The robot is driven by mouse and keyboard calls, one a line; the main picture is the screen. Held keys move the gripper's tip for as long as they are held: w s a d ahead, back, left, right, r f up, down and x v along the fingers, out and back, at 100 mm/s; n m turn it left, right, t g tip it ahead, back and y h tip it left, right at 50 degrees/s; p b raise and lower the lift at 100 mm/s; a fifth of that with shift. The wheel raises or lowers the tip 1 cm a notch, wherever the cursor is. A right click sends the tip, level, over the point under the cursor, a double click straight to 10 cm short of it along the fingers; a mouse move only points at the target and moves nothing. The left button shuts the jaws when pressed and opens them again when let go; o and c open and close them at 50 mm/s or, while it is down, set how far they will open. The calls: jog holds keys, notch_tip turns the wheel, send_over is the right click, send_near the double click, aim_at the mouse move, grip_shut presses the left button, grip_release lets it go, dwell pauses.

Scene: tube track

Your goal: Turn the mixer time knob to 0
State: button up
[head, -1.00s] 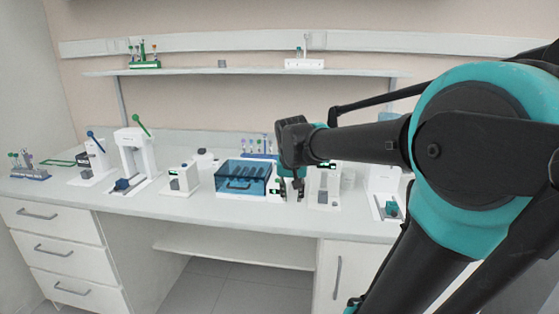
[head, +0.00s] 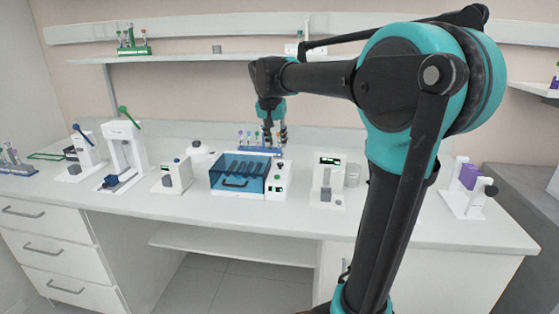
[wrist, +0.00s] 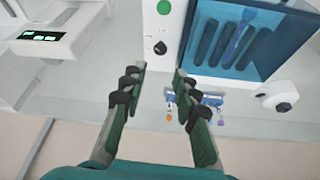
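The blue-lidded machine (head: 238,174) with tubes inside stands mid-bench; I take it as the mixer, though no label is readable. Its white panel (head: 277,181) is at its right side. In the wrist view a round dark knob (wrist: 160,47) sits on this panel, under a green button (wrist: 164,7). The knob's setting is too small to read. My gripper (wrist: 160,69) is open and empty, its fingers either side of the knob's line of sight and apart from it. In the head view my gripper (head: 281,139) hangs above the bench behind the machine.
A blue tube rack (head: 262,151) stands close behind the machine, near my fingers. A white device with a green display (head: 329,184) is to the right, another white device (head: 174,176) to the left. A shelf (head: 205,58) runs above. Bench front is mostly clear.

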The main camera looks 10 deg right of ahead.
aim_at(280, 164)
jog(key=x, duration=1)
jog(key=shift+f, duration=0.1)
jog(key=shift+c, duration=0.6)
jog(key=shift+s, duration=0.1)
grip_shut()
